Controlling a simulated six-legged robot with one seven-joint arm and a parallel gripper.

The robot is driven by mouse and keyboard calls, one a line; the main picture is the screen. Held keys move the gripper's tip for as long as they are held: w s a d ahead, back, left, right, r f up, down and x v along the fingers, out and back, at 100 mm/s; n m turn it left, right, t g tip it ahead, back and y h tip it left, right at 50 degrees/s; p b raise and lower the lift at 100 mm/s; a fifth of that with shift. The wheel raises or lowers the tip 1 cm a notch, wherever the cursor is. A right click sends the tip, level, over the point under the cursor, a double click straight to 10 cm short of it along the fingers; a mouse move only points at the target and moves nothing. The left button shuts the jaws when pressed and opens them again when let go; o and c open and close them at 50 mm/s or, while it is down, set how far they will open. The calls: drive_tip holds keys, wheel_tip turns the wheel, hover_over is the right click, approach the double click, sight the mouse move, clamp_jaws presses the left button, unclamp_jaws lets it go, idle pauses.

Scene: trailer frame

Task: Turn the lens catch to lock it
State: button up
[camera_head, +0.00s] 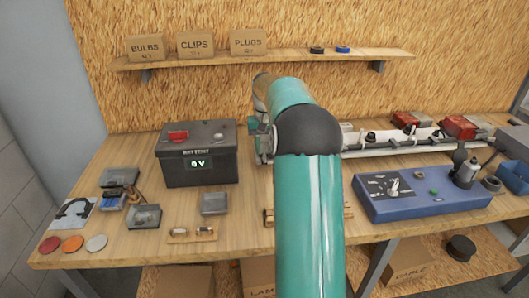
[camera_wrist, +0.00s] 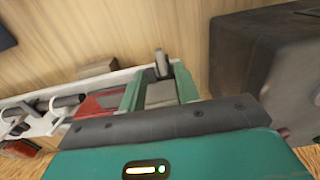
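The trailer frame is a white beam (camera_head: 392,145) along the back right of the bench, with red lenses (camera_head: 458,127) and dark fittings on it. In the wrist view the beam (camera_wrist: 40,94) runs in from the left, and a red lens (camera_wrist: 98,106) lies left of my fingers, partly hidden. A small grey upright tab (camera_wrist: 160,56), possibly the lens catch, stands at the beam's end. My gripper (camera_wrist: 160,70) is open, its two green fingers apart, with the tab seen between their tips. I cannot tell whether they touch it.
A blue tester (camera_head: 425,194) is at right. Small trays and discs lie at left. A shelf (camera_head: 265,57) with boxes hangs behind.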

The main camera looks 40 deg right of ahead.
sight(265, 158)
drive_tip(key=shift+w+f, duration=0.1)
drive_tip(key=shift+f, duration=1.25)
clamp_jaws()
